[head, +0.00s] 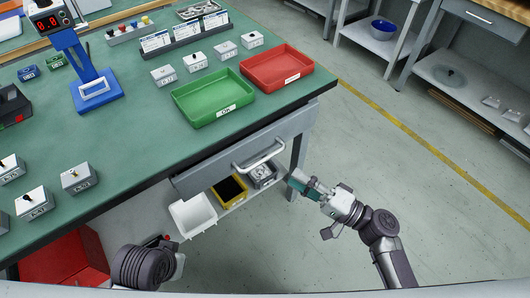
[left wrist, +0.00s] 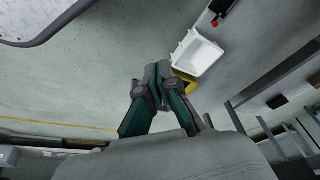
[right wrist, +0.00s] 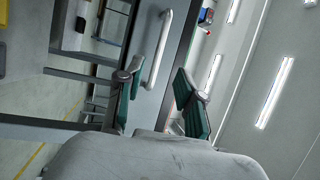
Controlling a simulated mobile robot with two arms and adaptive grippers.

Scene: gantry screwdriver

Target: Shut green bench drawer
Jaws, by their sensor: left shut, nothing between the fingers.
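The green-topped bench (head: 130,150) fills the left of the head view. Its grey drawer front (head: 215,168) with a light bar handle (head: 262,153) sits below the front edge. The drawer front lies close to the bench edge; I cannot tell exactly how far it sticks out. My right gripper (head: 298,180) is open in front of the handle, apart from it. In the right wrist view the handle (right wrist: 160,48) shows ahead between the open fingers (right wrist: 155,80). My left gripper (left wrist: 158,75) is shut and empty, pointing toward the floor beside the bins.
A white bin (head: 192,215), a yellow bin (head: 229,189) and a grey bin (head: 263,174) sit below the drawer. A green tray (head: 215,97) and red tray (head: 277,67) stand on the bench. Open floor (head: 400,140) lies to the right.

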